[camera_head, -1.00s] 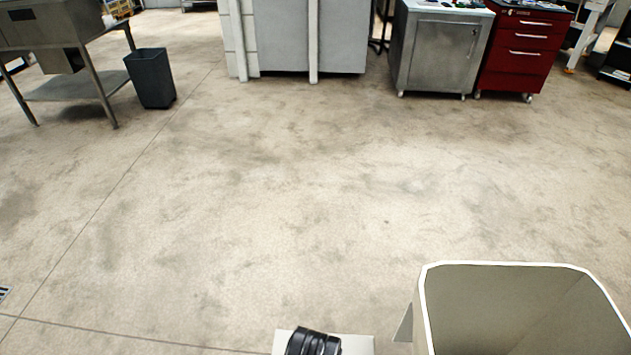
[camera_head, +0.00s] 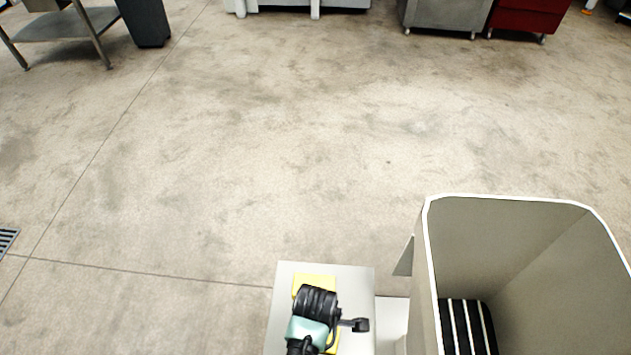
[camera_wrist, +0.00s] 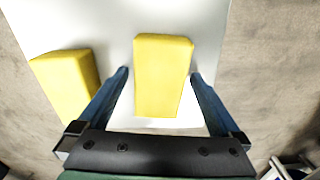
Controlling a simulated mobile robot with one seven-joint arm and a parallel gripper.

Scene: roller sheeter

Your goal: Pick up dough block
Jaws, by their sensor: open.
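Two yellow dough blocks lie on a white surface in the wrist view. One dough block (camera_wrist: 162,75) is between the two blue fingers of my gripper (camera_wrist: 159,74), with a gap on each side. The other dough block (camera_wrist: 66,82) lies to the left, outside the left finger, and is partly hidden by it. My gripper is open and empty. In the head view, yellow dough (camera_head: 314,280) shows on the white stand (camera_head: 355,282) behind my black and green arm, which hides most of it. The fingertips are hidden there.
A large pale open container (camera_head: 505,235) with a striped black part (camera_head: 466,325) inside stands right of the white stand. Bare floor (camera_head: 250,170) lies beyond. A steel table (camera_head: 65,25), dark bin (camera_head: 145,20), grey cabinet (camera_head: 445,15) and red cabinet (camera_head: 528,14) stand far off.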

